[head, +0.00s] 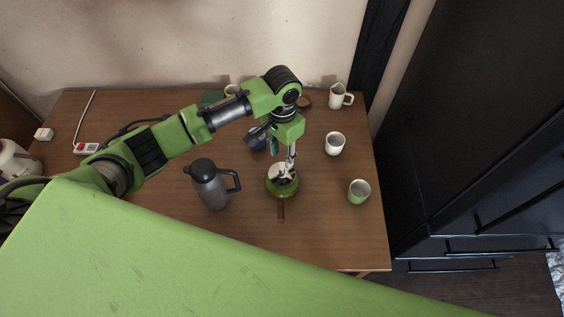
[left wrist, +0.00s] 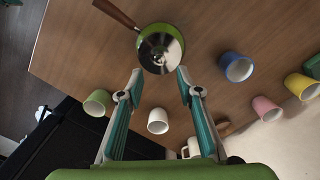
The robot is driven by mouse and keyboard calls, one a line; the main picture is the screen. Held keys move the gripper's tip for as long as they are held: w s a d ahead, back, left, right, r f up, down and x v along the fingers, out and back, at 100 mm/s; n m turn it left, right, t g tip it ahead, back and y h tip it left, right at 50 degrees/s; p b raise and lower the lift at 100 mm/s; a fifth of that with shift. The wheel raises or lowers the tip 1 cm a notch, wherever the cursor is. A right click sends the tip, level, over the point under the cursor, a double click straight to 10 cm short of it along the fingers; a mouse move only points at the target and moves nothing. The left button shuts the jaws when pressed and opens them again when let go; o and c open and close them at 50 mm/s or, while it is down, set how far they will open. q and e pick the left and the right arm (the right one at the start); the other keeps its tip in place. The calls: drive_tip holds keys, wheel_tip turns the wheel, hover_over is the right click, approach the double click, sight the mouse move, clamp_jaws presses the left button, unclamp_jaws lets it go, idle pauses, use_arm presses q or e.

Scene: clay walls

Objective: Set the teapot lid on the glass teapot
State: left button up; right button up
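I cannot make out a glass teapot or a teapot lid for certain in either view. My left gripper (head: 289,167) points down over a green saucepan (head: 282,189) with a wooden handle. I cannot tell whether the fingers reach into the pan. A small brown round thing (head: 304,102) lies at the back of the table; what it is is unclear. My right gripper is not in view.
A dark grey jug (head: 213,190) stands left of the pan. A blue mug (left wrist: 236,68) is partly behind my arm. A power strip (head: 86,148) lies at left.

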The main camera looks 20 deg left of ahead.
use_arm(q)
drive_tip(key=shift+r, duration=2.25)
